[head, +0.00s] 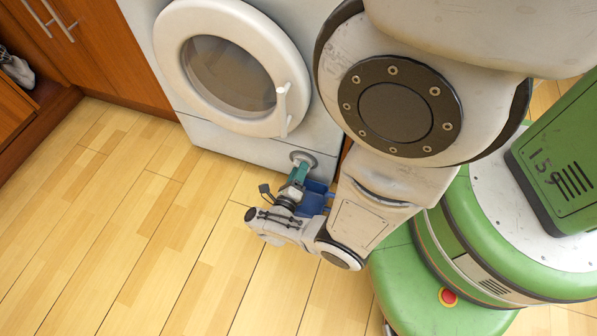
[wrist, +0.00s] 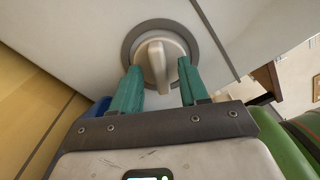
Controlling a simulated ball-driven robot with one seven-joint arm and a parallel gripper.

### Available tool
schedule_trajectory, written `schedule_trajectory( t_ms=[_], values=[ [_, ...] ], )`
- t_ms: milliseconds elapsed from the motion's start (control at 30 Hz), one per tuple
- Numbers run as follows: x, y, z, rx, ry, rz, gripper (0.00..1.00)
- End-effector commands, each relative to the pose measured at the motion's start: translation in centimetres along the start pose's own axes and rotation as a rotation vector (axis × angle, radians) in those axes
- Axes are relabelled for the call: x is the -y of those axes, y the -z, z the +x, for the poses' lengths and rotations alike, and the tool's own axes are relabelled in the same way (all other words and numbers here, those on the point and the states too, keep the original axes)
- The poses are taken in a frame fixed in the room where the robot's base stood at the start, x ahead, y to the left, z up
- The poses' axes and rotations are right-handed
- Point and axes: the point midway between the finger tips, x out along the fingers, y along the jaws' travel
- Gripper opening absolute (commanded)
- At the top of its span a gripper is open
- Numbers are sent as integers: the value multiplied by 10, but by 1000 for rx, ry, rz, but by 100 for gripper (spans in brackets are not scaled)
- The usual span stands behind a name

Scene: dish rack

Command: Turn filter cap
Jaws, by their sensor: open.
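The filter cap (wrist: 158,62) shows in the wrist view as a pale raised grip bar on a round face with a grey ring around it. It sits low on the front of the white washing machine (head: 174,66). It also shows partly in the head view (head: 303,158). My gripper (wrist: 159,75) is open, with one green finger to the left of the grip bar and one to its right. The fingertips are close to the bar; I cannot tell whether either touches it. In the head view my gripper (head: 297,172) reaches toward the machine's lower front and partly covers the cap.
The round washer door (head: 232,70) with its handle (head: 283,108) is above the cap and looks shut. Wooden cabinets (head: 92,45) stand to the left. The wooden floor (head: 130,220) is clear in front of the machine and to the left of my arm.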

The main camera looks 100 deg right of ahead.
Motion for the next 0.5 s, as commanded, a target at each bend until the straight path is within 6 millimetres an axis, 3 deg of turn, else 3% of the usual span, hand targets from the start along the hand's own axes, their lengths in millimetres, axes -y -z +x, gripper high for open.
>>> schedule_trajectory(
  t_ms=[500],
  values=[
    [0,0,-9,0,-1,0,44]
  ],
)
